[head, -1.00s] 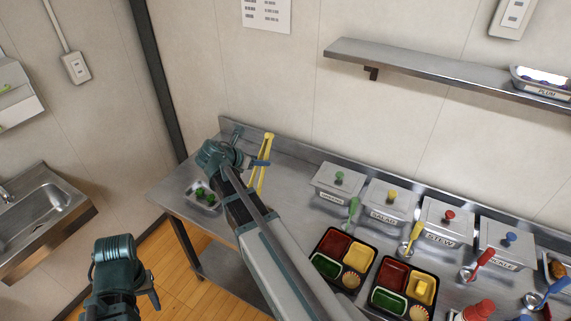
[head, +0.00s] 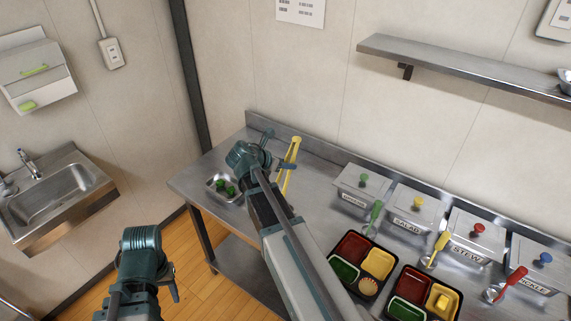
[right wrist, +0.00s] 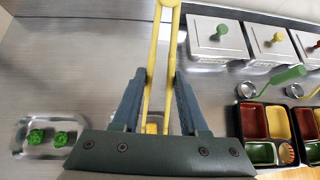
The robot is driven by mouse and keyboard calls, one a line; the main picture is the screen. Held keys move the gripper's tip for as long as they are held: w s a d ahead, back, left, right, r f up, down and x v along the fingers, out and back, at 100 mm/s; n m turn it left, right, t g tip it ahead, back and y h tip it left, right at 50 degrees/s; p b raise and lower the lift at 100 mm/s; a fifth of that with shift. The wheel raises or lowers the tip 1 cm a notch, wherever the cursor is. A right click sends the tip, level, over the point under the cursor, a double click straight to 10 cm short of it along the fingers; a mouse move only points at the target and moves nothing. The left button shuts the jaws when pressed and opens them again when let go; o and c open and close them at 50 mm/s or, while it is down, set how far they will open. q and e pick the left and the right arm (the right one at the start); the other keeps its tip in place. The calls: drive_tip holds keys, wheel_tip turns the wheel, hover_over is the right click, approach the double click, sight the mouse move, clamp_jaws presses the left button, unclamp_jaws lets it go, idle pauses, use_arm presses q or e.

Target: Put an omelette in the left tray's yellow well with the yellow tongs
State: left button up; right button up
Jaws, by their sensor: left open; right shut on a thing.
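My right gripper (head: 277,151) is shut on the yellow tongs (head: 291,160), which stand tall between its fingers in the right wrist view (right wrist: 155,65). Below them there, between the fingers, a small yellow piece (right wrist: 151,128) shows, mostly hidden; I cannot tell for sure that it is an omelette. The left tray (head: 333,253) is black, and its yellow well (head: 378,263) at upper right looks empty. The right tray (head: 391,295) has a yellow omelette block (head: 442,303) in its yellow well. My left gripper (head: 175,285) is open and empty, low at the left, off the counter.
A metal pan (head: 211,182) with green pieces lies left of my right arm. Lidded steel containers (head: 360,186) line the back of the counter, with coloured ladles before them. A wall shelf (head: 460,70) is above. A sink (head: 60,200) is at far left.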

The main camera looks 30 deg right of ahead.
drive_tip(key=shift+f+b, duration=0.4)
drive_tip(key=shift+f, duration=0.3)
drive_tip(key=shift+o, duration=0.8)
drive_tip(key=shift+r, duration=0.25)
use_arm(q)
drive_tip(key=shift+f, duration=0.5)
drive_tip(key=shift+f, duration=0.15)
use_arm(e)
drive_tip(key=shift+f, duration=0.2)
use_arm(q)
drive_tip(key=shift+f+b, duration=1.55)
drive_tip(key=shift+f, duration=0.05)
use_arm(e)
drive_tip(key=shift+f, duration=1.6)
use_arm(q)
drive_tip(key=shift+f, duration=0.15)
use_arm(e)
drive_tip(key=shift+f, duration=0.1)
use_arm(q)
wheel_tip(320, 180, down, 3)
drive_tip(key=b, duration=0.3)
drive_tip(key=shift+f, duration=0.1)
use_arm(e)
wheel_tip(320, 180, down, 3)
drive_tip(key=shift+f, duration=0.15)
